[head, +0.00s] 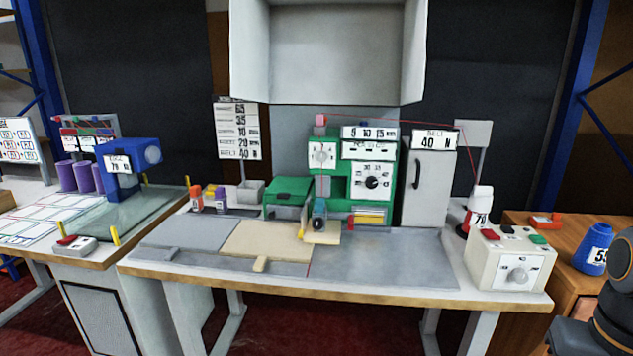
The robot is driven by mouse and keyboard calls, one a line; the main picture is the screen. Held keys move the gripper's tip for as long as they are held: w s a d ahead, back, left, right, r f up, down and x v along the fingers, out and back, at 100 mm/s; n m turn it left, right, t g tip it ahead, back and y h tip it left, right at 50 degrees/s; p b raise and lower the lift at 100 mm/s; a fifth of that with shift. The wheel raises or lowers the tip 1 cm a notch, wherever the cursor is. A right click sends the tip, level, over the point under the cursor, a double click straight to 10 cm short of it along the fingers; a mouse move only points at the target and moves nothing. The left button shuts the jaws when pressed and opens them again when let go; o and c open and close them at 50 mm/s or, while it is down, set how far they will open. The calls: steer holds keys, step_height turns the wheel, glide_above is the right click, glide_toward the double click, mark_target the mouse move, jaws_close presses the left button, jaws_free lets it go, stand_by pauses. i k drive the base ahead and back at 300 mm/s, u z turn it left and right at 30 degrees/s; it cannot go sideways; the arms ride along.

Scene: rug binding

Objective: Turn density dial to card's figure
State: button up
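A green machine (387,203) stands at the back middle of the workbench. Its front carries a white panel with a dark round dial (372,183) ringed by small figures, and a smaller white dial (322,154) on its left column. I cannot tell which dial is the density dial, and their settings are too small to read surely. A hanging card (238,130) with several rows of words and figures is left of the machine; its lowest row seems to read 40 N. My gripper is not in view; only a dark part of my arm shows at the right edge.
A cream control box (509,258) with buttons and a knob stands at the bench's right end. A grey cabinet (428,188) labelled 40 N stands beside the machine. A white hood (328,50) hangs above. The grey bench top (400,262) is clear at front right.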

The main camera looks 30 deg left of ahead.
mark_target(371, 182)
steer(key=k, duration=0.5)
steer(key=u, duration=1.35)
steer(key=i, duration=0.9)
steer(key=z, duration=0.75)
